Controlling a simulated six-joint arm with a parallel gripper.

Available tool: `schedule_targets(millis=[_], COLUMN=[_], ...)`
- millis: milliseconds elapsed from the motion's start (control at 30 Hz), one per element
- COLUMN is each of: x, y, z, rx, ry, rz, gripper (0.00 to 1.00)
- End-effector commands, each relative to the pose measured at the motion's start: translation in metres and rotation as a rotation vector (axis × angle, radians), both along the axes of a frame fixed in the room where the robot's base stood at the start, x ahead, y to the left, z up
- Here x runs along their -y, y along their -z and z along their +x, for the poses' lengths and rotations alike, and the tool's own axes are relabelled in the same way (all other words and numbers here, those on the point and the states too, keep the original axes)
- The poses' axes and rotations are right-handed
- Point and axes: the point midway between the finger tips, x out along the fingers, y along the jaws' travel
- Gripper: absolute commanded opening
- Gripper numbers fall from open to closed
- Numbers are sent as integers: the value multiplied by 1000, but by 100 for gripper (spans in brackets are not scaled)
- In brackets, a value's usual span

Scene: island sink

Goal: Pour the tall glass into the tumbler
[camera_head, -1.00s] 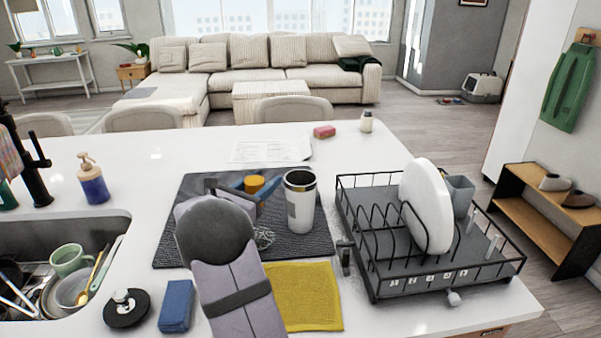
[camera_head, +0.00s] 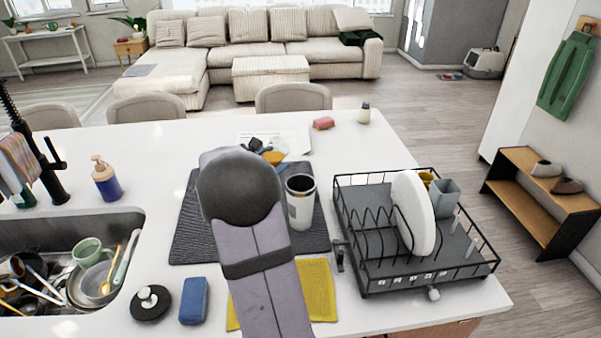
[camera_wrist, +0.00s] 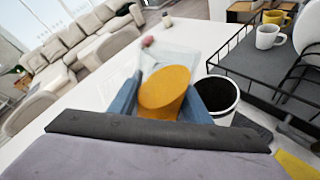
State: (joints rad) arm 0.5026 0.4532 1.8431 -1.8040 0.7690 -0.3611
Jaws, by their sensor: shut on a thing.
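My gripper (camera_head: 270,163) is shut on the tall glass, with its blue fingers on both sides of it in the wrist view (camera_wrist: 162,98). The tall glass (camera_wrist: 178,62) looks clear, with an orange content showing between the fingers. In the head view only a little orange of the glass (camera_head: 273,157) shows past my arm. The tumbler (camera_head: 300,210) is white with a dark inside and stands upright on the dark mat (camera_head: 190,235), to the right of my gripper. In the wrist view the tumbler (camera_wrist: 230,112) is just right of the fingers. Whether they touch I cannot tell.
A black dish rack (camera_head: 400,280) with a white plate (camera_head: 415,212) stands right of the tumbler. A yellow cloth (camera_head: 318,290), a blue sponge (camera_head: 194,300) and a sink of dishes (camera_head: 60,225) lie nearer. A paper (camera_head: 290,140) lies behind the mat.

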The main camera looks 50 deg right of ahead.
Motion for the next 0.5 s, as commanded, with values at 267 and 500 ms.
schedule_targets(millis=[267, 500], x=[0, -3], y=[8, 12], z=[1, 3], rx=[116, 172], ry=[1, 0], rz=[113, 168], gripper=[17, 17])
